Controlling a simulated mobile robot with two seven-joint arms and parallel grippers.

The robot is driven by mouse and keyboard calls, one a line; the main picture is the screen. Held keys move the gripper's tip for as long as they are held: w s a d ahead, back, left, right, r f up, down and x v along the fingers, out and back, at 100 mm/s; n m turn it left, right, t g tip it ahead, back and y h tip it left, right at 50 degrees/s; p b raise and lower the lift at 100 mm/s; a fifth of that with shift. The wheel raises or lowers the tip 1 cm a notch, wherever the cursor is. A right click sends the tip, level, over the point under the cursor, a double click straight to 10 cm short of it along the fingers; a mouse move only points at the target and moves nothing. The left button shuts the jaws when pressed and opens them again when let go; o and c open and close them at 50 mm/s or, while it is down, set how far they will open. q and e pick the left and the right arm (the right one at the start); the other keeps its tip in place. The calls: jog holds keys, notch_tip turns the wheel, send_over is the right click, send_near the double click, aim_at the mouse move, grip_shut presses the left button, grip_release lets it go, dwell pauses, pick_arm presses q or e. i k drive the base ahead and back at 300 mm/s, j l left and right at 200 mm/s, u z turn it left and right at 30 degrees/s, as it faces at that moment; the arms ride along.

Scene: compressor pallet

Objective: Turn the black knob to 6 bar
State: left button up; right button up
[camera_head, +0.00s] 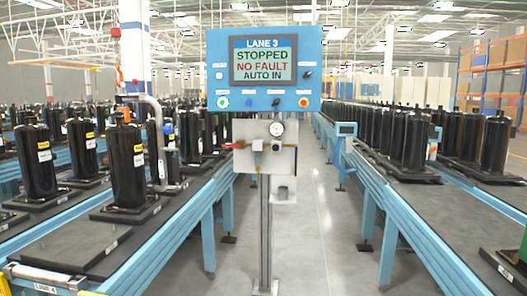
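A grey panel (265,160) stands on a post in the middle, below a blue control box (263,70). A round white-faced gauge (277,128) sits at its upper right; its needle is too small to read. A small dark part (276,146) just below the gauge may be the black knob, but I cannot tell for sure. A red lever (232,146) sticks out at the panel's left. The blue box also carries small black switches (276,101). Neither of my grippers is in view.
The display (263,60) reads LANE 3, STOPPED, NO FAULT, AUTO IN. Blue-framed conveyors with black compressors (126,165) run along the left, and another conveyor (420,185) runs along the right. The grey floor aisle (320,220) right of the post is clear.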

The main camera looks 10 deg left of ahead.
aim_at(275, 147)
jog(key=i+j+z, duration=0.3)
jog(key=i, duration=0.5)
jog(key=i+j+z, duration=0.25)
jog(key=i+j, duration=0.3)
jog(key=i, duration=0.2)
jog(key=i+j+z, duration=0.3)
jog(key=i+j, duration=0.35)
jog(key=i, duration=0.1)
